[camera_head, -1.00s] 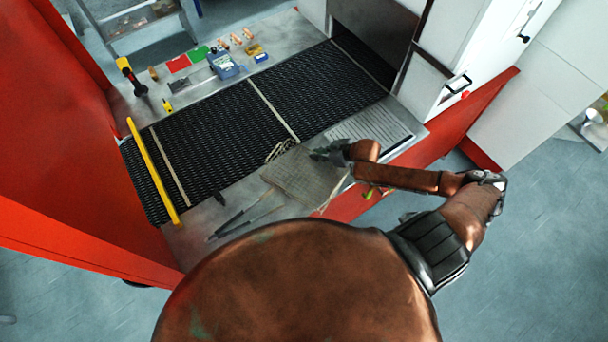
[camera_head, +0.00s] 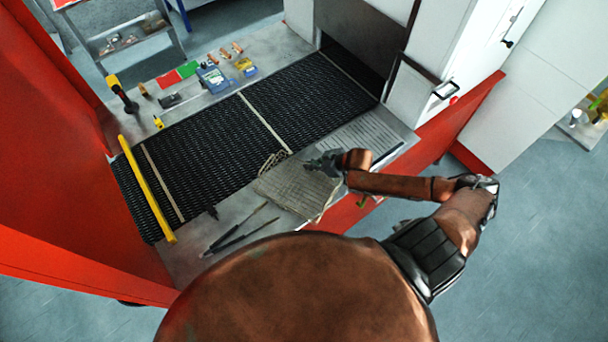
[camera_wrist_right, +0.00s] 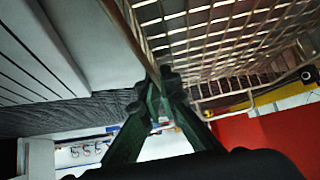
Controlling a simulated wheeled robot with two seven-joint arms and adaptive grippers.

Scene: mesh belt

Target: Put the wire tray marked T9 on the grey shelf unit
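A wire mesh tray (camera_head: 290,188) is over the near grey ledge of the belt, left of my right gripper (camera_head: 322,163). In the right wrist view the tray's mesh (camera_wrist_right: 225,35) fills the upper right, and my right gripper's dark green fingers (camera_wrist_right: 158,90) are closed together at its rim wire. The tray looks tilted; I cannot tell whether it touches the ledge. No T9 mark is readable. A grey shelf unit (camera_head: 130,40) with small items on it stands at the upper left, beyond the belt. My left gripper is not in view.
The black mesh belt (camera_head: 210,135) runs diagonally, with a yellow bar (camera_head: 148,190) across its left end. Long-handled tools (camera_head: 235,232) lie on the near ledge. Bins and a blue box (camera_head: 213,80) stand on the far ledge. A white machine housing (camera_head: 445,60) stands right.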

